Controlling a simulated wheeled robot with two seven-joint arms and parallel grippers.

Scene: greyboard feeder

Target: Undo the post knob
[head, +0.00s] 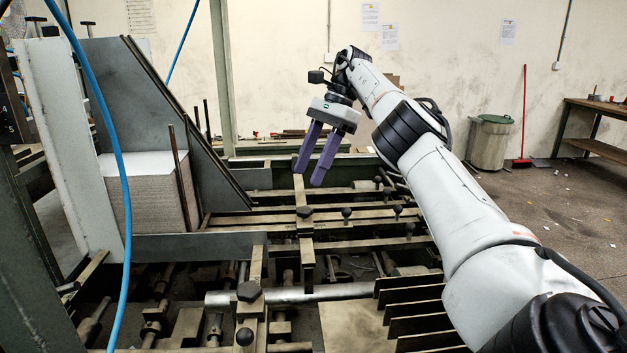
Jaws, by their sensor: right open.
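Several dark knobs stand on the feeder's bars, and I cannot tell for sure which is the post knob. One dark knob (304,212) sits on an upright tan post (305,240) in the middle of the feeder. Larger dark knobs (248,292) show at the front. My right gripper (309,178) has two purple fingers pointing down, apart and empty. In the picture its tips are just above the central knob; the true gap in depth is unclear. My left gripper is out of view.
A stack of greyboard (150,190) stands at the left beside a grey slanted side plate (130,95). A blue hose (120,170) hangs in front of it. Smaller ball knobs (397,210) and rails lie right of the central post. Dark slats (415,308) are at the front right.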

